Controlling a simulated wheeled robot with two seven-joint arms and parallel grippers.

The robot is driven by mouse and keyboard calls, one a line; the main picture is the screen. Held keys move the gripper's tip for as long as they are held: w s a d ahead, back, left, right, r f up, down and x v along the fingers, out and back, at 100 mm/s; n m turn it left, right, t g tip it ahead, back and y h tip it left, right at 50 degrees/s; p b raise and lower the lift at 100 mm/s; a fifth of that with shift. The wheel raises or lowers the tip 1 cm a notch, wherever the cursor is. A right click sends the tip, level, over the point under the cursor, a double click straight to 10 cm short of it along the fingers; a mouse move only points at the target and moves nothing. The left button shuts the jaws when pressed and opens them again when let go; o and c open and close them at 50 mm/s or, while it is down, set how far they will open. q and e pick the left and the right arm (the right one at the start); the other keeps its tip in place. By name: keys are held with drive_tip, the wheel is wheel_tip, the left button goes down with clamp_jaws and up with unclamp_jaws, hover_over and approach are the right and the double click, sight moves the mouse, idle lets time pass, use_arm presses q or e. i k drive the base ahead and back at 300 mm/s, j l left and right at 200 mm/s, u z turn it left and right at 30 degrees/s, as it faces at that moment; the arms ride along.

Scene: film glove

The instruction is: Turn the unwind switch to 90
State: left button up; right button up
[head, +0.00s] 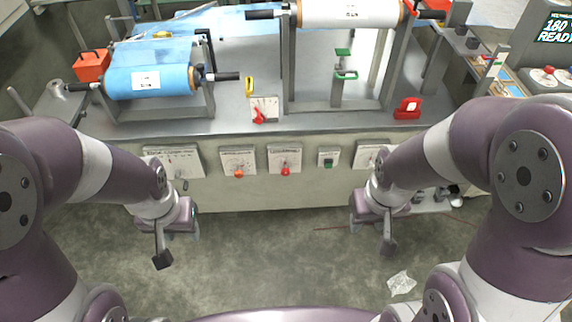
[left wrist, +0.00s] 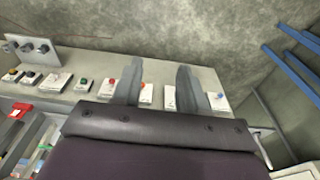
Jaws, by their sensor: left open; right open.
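Several white switch plates line the front face of the machine bench. The labels are too small to read, so I cannot tell which is the unwind switch. The leftmost plate (head: 175,161) is partly behind my left wrist. Beside it are a plate with an orange knob (head: 238,172) and one with a red knob (head: 285,170). My left gripper (head: 178,244) is open and empty, in front of and below the leftmost plate. In the left wrist view its fingers (left wrist: 158,90) are spread, with plates beyond them. My right gripper (head: 372,232) is open and empty below the rightmost plate (head: 368,157).
A blue film roll (head: 150,80) and a white roll (head: 345,13) sit in stands on the bench (head: 225,123). A plate with a red pointer (head: 260,112) stands on top. The floor (head: 275,250) between my arms is clear, with a crumpled scrap (head: 401,283) at right.

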sight(285, 170)
drive_tip(key=l+z, duration=0.1)
drive_tip(key=l, duration=0.25)
drive_tip(key=i+l+z, duration=0.1)
drive_tip(key=l, duration=0.25)
drive_tip(key=i+l+z, duration=0.15)
drive_tip(key=l, duration=0.2)
drive_tip(key=l+z, duration=0.1)
drive_tip(key=l, duration=0.25)
drive_tip(key=i, duration=0.05)
